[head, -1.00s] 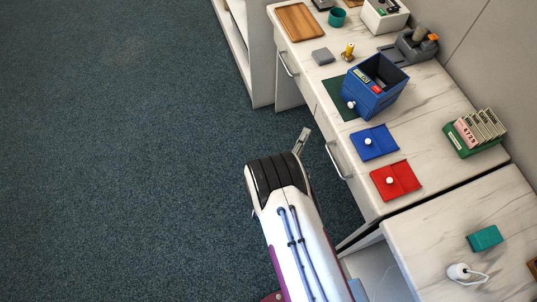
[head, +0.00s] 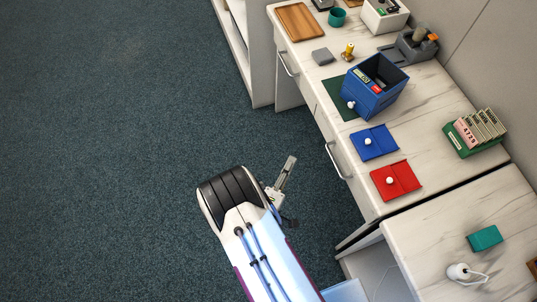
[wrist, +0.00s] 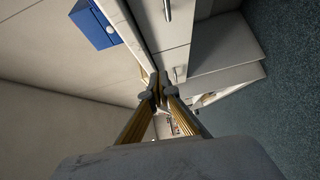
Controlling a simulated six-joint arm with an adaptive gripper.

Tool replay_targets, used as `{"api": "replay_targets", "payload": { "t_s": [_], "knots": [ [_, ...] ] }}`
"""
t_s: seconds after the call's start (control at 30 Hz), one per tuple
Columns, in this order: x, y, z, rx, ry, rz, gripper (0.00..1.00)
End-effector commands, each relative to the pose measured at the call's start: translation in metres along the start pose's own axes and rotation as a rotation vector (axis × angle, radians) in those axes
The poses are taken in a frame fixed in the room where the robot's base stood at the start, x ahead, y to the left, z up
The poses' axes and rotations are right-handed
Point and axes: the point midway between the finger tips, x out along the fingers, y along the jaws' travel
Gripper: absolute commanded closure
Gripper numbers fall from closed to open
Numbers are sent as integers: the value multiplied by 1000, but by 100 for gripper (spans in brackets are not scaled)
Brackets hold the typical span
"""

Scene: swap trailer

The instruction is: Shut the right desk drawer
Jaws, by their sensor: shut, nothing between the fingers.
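The right desk drawer (head: 341,173) is in the near part of the desk front in the head view, with a silver bar handle (head: 338,161). Its front looks flush with the desk, with no open gap visible. A drawer front with a bar handle (wrist: 167,10) also shows at the top of the wrist view. My gripper (head: 291,160) is shut and empty, out over the floor to the left of the drawer and apart from it. Its fingers (wrist: 160,92) point away from the camera in the wrist view.
Another drawer handle (head: 288,64) is farther along the desk. On the desktop are a blue bin (head: 372,100), a blue lid (head: 373,143) and a red lid (head: 396,181). A second white counter (head: 430,230) stands at the near right. The carpet (head: 120,150) at left is clear.

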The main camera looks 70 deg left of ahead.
Motion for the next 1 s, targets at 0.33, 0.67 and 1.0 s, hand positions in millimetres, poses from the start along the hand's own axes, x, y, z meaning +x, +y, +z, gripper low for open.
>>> {"api": "replay_targets", "payload": {
  "t_s": [0.33,0.67,1.0],
  "knots": [
    [-3,-43,-5,128,7,-164,100],
    [-12,-83,-15,225,12,-320,100],
    [-25,-118,-29,316,9,-483,100]
  ]
}}
